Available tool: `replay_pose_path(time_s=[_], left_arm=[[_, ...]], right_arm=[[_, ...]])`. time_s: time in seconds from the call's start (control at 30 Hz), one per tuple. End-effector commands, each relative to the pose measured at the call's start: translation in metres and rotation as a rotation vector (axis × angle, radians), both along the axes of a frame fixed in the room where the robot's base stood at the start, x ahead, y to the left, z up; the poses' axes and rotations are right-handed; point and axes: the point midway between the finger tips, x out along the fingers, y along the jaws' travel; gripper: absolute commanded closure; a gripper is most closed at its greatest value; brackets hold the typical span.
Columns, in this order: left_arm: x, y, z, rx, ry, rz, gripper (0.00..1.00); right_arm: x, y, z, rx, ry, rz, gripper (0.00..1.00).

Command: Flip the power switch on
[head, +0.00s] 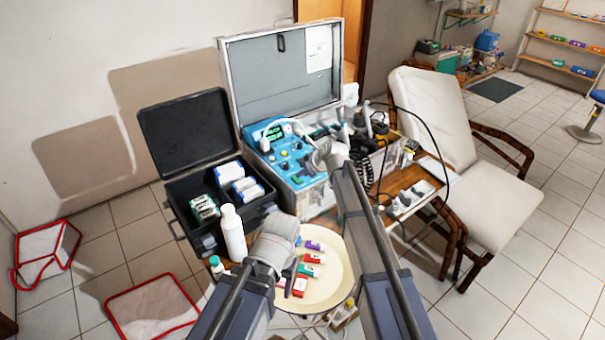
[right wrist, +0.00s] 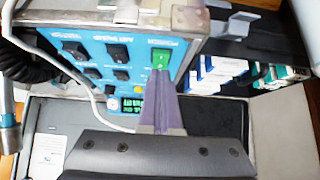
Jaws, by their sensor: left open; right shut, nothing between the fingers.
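The blue control panel (head: 283,155) is set in the open metal case, and it also shows close up in the right wrist view (right wrist: 100,58). A green rocker switch (right wrist: 161,57) sits near the panel's edge, beside several black switches. My right gripper (right wrist: 161,75) is shut and empty, with its purple-grey fingertips right at the green switch; I cannot tell whether they touch it. In the head view my right gripper (head: 312,152) is over the panel, its fingers partly hidden by its wrist. My left gripper (head: 289,275) is open over the round cream tray (head: 335,285).
A black case (head: 190,190) with boxes stands left of the metal case, its lid open. A white bottle (head: 232,232) stands near my left gripper. Cords and handpieces crowd the panel's right side. A white chair (head: 440,120) stands to the right.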

Motion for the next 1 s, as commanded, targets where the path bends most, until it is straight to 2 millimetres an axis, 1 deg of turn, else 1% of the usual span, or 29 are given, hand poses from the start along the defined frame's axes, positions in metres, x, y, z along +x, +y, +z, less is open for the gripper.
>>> replay_pose_path(time_s=[0.03, 0.17, 0.33, 0.5, 0.63, 0.7, 0.8, 1.0], left_arm=[[0.000, 0.000, 0.006, 0.000, 0.000, 0.000, 0.41], [0.000, 0.000, 0.019, 0.000, 0.000, 0.000, 0.41], [0.000, 0.000, 0.043, 0.000, 0.000, 0.000, 0.41], [0.000, 0.000, 0.066, 0.000, 0.000, 0.000, 0.41], [0.000, 0.000, 0.082, 0.000, 0.000, 0.000, 0.41], [0.000, 0.000, 0.088, 0.000, 0.000, 0.000, 0.41], [0.000, 0.000, 0.093, 0.000, 0.000, -0.001, 0.41], [0.000, 0.000, 0.093, 0.000, 0.000, -0.001, 0.41]], right_arm=[[-0.001, 0.001, 0.006, 0.000, 0.000, 0.000, 1.00], [-0.003, 0.002, 0.019, 0.000, 0.000, 0.000, 1.00], [-0.007, 0.006, 0.043, 0.000, 0.000, -0.002, 1.00], [-0.037, -0.014, 0.066, 0.000, 0.000, -0.004, 1.00], [-0.056, -0.028, 0.082, 0.000, 0.000, -0.004, 1.00], [-0.064, -0.034, 0.088, 0.001, 0.001, -0.003, 1.00], [-0.071, -0.040, 0.093, 0.000, 0.000, -0.003, 1.00], [-0.073, -0.042, 0.093, 0.000, 0.000, -0.001, 1.00]])
